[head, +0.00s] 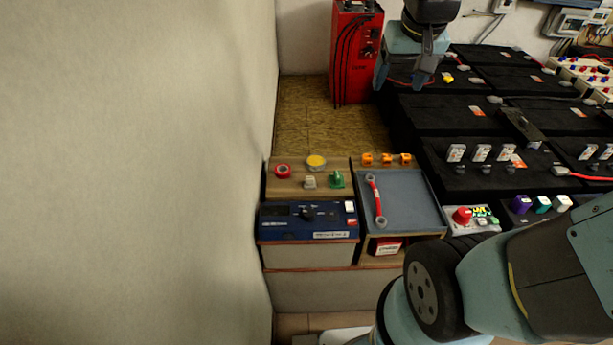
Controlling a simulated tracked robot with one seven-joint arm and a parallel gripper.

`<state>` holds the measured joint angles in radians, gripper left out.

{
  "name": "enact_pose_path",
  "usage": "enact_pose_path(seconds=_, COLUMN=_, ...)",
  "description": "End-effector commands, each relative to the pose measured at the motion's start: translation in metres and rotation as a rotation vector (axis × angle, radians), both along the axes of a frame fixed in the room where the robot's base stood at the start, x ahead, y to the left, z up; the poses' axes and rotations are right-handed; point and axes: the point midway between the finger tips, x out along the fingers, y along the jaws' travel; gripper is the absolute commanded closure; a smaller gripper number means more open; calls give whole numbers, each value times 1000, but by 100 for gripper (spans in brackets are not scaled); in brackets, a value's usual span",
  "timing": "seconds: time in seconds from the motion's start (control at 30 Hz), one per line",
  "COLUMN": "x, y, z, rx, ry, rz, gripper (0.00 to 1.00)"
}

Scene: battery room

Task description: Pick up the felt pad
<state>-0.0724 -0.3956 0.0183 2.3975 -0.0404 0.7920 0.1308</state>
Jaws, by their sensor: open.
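I cannot tell for certain which item is the felt pad. Several small items sit on the wooden top at the left: a red ring-shaped item (283,171), a round yellow-topped item (316,161), a small grey piece (310,183) and a green item (337,179). My gripper (405,70) is at the top of the view, pointing down with its fingers apart and nothing visible between them. It is above and behind these items, close to the black batteries, and touches none of them.
A blue-topped unit (308,217) and a grey-blue tray (408,190) with a red-gripped handle (375,199) stand in front. Orange pieces (385,159) line the tray's back. A red charger (355,52) stands behind; black batteries (440,114) fill the right. A wall bounds the left.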

Motion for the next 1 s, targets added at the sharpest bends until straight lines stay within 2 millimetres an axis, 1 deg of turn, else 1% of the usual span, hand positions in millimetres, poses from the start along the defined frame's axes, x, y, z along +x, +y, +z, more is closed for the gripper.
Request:
enact_pose_path(seconds=0.03, x=12, y=6, z=-9, rx=0, ry=20, rz=2, gripper=28)
enact_pose_path(seconds=0.2, x=47, y=24, z=-37, rx=0, ry=72, rz=-2, gripper=28)
enact_pose_path(seconds=0.37, x=78, y=43, z=-70, rx=-1, ry=121, rz=-2, gripper=28)
enact_pose_path(seconds=0.5, x=101, y=62, z=-103, rx=0, ry=164, rz=-5, gripper=28)
enact_pose_path(seconds=0.67, x=123, y=85, z=-145, rx=1, ry=212, rz=-5, gripper=28)
enact_pose_path(seconds=0.8, x=138, y=105, z=-186, rx=3, ry=256, rz=-9, gripper=28)
enact_pose_path(seconds=1.0, x=150, y=133, z=-242, rx=6, ry=311, rz=-12, gripper=28)
